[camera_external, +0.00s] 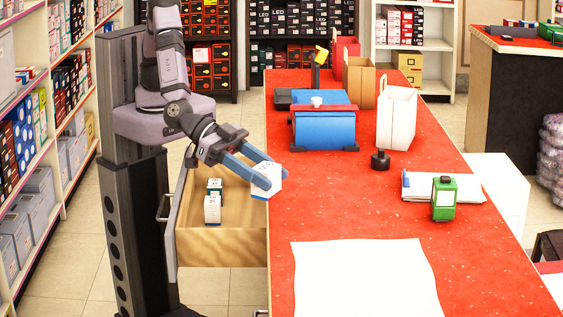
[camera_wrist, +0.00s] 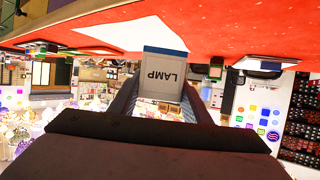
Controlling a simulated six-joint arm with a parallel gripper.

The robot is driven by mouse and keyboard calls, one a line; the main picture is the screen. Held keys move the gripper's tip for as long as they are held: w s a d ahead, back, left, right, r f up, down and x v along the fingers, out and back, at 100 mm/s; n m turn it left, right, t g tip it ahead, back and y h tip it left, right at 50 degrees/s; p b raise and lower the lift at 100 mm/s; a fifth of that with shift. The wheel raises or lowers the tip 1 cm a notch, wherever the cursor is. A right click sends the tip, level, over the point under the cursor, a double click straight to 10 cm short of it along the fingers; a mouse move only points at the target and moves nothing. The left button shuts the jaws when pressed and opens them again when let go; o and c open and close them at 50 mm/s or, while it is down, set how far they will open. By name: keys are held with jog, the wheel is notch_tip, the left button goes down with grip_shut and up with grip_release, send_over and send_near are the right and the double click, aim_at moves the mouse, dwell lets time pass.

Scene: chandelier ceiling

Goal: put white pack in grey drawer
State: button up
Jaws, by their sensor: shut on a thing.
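My gripper (camera_external: 262,178) is shut on the white pack (camera_external: 267,179), holding it in the air at the left edge of the red counter, by the right side of the open drawer. The pack also shows in the wrist view (camera_wrist: 163,74), upside down, with "LAMP" printed on it, between the two fingers. The drawer (camera_external: 236,243) is pulled out to the left of the counter. It has a grey front panel with a handle on the left and a wooden inside. Some small white and green boxes (camera_external: 212,208) stand inside it. Part of its inside is hidden by my arm.
On the red counter (camera_external: 330,205) are a blue roll device (camera_external: 323,130), a white bag (camera_external: 397,115), a black stamp-like object (camera_external: 380,160), a green device (camera_external: 444,198) and a large white sheet (camera_external: 365,275). Shelves (camera_external: 35,140) line the left side.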

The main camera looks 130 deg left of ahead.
jog(key=s+d+f+m+h+b, duration=0.25)
jog(key=s+d+f, duration=0.25)
jog(key=s+d, duration=0.6)
jog(key=s+d+f, duration=0.2)
jog(key=s+f, duration=0.1)
jog(key=s, duration=0.3)
jog(key=s+a+n+g+y, duration=0.1)
jog(key=s+a+n+y, duration=0.3)
jog(key=a, duration=0.6)
jog(key=s+a+n+g+y, duration=0.2)
jog(key=s+a+n+y, duration=0.3)
jog(key=a, duration=0.5)
jog(key=shift+s+f, duration=0.15)
jog(key=shift+s, duration=0.6)
notch_tip(320, 180, down, 10)
jog(key=b, duration=0.1)
jog(key=shift+b, duration=0.3)
